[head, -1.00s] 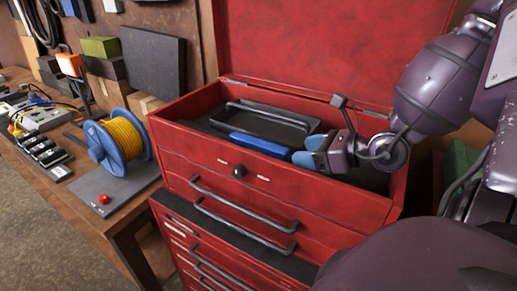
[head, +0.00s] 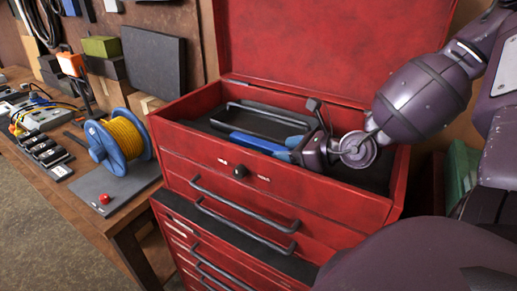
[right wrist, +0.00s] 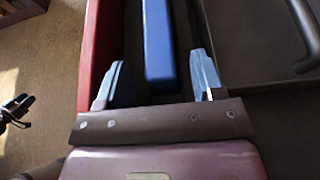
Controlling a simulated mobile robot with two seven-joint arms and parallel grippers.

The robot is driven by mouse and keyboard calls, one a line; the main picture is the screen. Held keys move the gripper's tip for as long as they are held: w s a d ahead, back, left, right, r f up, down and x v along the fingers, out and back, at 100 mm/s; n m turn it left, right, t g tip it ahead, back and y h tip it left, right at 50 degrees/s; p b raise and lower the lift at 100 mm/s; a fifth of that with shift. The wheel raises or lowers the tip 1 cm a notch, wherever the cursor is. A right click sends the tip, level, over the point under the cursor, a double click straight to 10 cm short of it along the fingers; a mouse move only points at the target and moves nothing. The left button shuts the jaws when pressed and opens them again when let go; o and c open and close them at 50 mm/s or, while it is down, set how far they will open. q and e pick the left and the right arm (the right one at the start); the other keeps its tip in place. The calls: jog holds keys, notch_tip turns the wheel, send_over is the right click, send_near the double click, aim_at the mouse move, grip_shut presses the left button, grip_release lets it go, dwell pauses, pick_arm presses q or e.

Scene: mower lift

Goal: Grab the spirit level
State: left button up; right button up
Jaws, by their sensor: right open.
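The spirit level, a blue bar (head: 256,142), lies in the top of the open red tool chest, along its front wall. My right gripper (head: 288,149) is inside the chest at the bar's right end. In the right wrist view the bar (right wrist: 158,42) points away from me, and its near end is between the two spread light-blue fingers (right wrist: 160,82). Gaps show on both sides of the bar, so the fingers do not touch it.
The red chest (head: 300,198) has its lid raised behind. A dark tray with a handle (head: 262,122) lies behind the bar. The chest's front wall (right wrist: 97,50) is close to one finger. A yellow cable reel (head: 123,137) stands on the bench at left.

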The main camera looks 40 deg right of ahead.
aim_at(260, 145)
jog(key=shift+w+f+b, duration=0.3)
jog(key=shift+w+b, duration=0.1)
jog(key=shift+w, duration=0.3)
jog(key=shift+w+a+f, duration=0.15)
jog(key=shift+w+a, duration=0.15)
jog(key=shift+w, duration=0.15)
jog(key=shift+c, duration=0.2)
jog(key=c, duration=1.1)
jog(key=shift+o, duration=0.2)
jog(key=shift+r, duration=0.2)
